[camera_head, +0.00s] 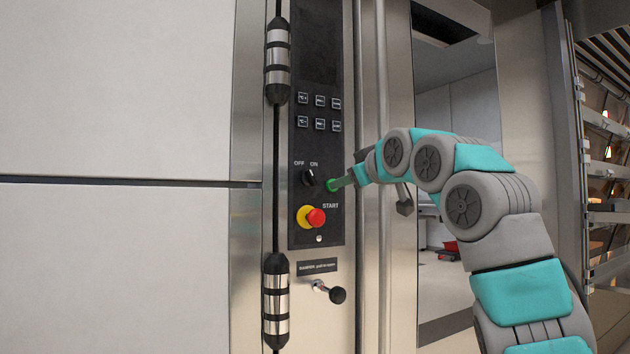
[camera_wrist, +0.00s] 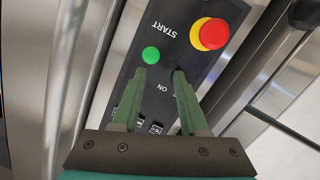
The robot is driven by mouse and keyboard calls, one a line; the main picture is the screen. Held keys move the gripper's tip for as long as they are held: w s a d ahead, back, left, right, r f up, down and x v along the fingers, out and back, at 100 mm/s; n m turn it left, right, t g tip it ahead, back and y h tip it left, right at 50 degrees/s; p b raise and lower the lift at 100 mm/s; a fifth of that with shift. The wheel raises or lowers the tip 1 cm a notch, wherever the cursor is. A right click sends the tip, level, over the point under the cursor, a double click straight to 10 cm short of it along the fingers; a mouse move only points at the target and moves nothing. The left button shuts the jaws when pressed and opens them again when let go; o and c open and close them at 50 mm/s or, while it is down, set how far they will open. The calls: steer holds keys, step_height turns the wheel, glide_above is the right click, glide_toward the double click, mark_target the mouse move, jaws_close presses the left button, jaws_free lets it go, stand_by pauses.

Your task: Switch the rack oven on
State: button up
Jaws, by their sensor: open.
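The rack oven's black control panel (camera_head: 318,130) stands upright in the head view. Its dark OFF/ON knob (camera_head: 308,177) sits below the "OFF ON" lettering; which way it points is too small to tell. My gripper (camera_head: 337,183) is just right of the knob, its green fingers towards the panel. In the wrist view my gripper (camera_wrist: 160,74) is open and empty. One fingertip overlaps the dark knob (camera_wrist: 179,72), mostly hiding it; the other is just below the green START button (camera_wrist: 151,55). I cannot tell whether either touches.
A red button on a yellow collar (camera_head: 312,217) sits below the knob; it also shows in the wrist view (camera_wrist: 210,34). A damper pull knob (camera_head: 337,295) sticks out lower down. A vertical steel bar (camera_head: 383,120) runs right of the panel. A rack (camera_head: 606,150) stands far right.

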mark_target(312, 174)
steer(key=s+a+r+n+y, duration=0.1)
steer(key=s+a+n+y, duration=0.1)
steer(key=s+a+n, duration=0.15)
steer(key=shift+m, duration=0.25)
steer(key=x, duration=0.2)
steer(key=p+x, duration=0.1)
steer(key=x, duration=0.2)
steer(key=shift+w+r+p, duration=0.3)
steer(key=shift+w+r, duration=0.1)
steer(key=shift+w, duration=0.05)
steer(key=shift+w+a+f, duration=0.1)
steer(key=shift+w+a, duration=0.2)
steer(key=shift+w, duration=0.15)
jaws_close()
